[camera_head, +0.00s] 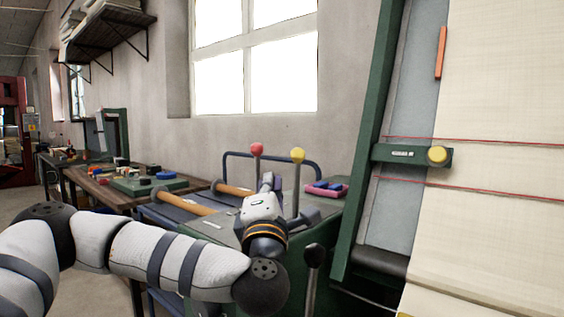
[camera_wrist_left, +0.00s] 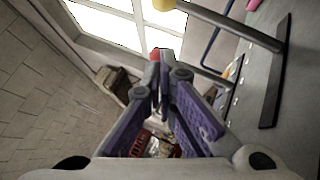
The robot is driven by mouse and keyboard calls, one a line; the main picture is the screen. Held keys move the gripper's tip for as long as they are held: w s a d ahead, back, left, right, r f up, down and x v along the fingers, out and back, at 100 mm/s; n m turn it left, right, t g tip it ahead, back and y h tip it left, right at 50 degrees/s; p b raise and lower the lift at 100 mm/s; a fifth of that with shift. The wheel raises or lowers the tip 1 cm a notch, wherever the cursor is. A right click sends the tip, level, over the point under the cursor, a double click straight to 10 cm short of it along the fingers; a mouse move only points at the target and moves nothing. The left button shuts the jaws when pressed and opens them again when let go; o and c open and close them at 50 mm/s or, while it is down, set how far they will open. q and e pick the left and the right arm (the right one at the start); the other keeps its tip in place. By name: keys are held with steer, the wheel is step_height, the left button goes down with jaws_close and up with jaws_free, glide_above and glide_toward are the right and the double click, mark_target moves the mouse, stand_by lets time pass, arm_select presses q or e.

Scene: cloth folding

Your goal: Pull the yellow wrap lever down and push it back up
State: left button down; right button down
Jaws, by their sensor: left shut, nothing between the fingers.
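The yellow wrap lever stands upright on the green machine housing, with a yellow ball knob (camera_head: 298,156) on a grey rod. In the left wrist view its knob (camera_wrist_left: 165,4) is cut by the top edge, and its rod runs right to a dark slot. My left gripper (camera_head: 268,181) is just left of the rod and below the knob, apart from it. Its fingers (camera_wrist_left: 163,75) are shut and empty. My right gripper is not in view.
A red-knobbed lever (camera_head: 257,149) stands left of the yellow one, close behind my gripper. A black-knobbed lever (camera_head: 314,256) is nearer, at the lower right. The loom frame (camera_head: 362,150) rises at the right.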

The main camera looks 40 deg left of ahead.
mark_target(297, 192)
arm_select(q)
steer(key=w+r, duration=0.2)
steer(key=w, duration=0.3)
steer(key=shift+w+a+r, duration=0.3)
steer(key=shift+w+a, duration=0.1)
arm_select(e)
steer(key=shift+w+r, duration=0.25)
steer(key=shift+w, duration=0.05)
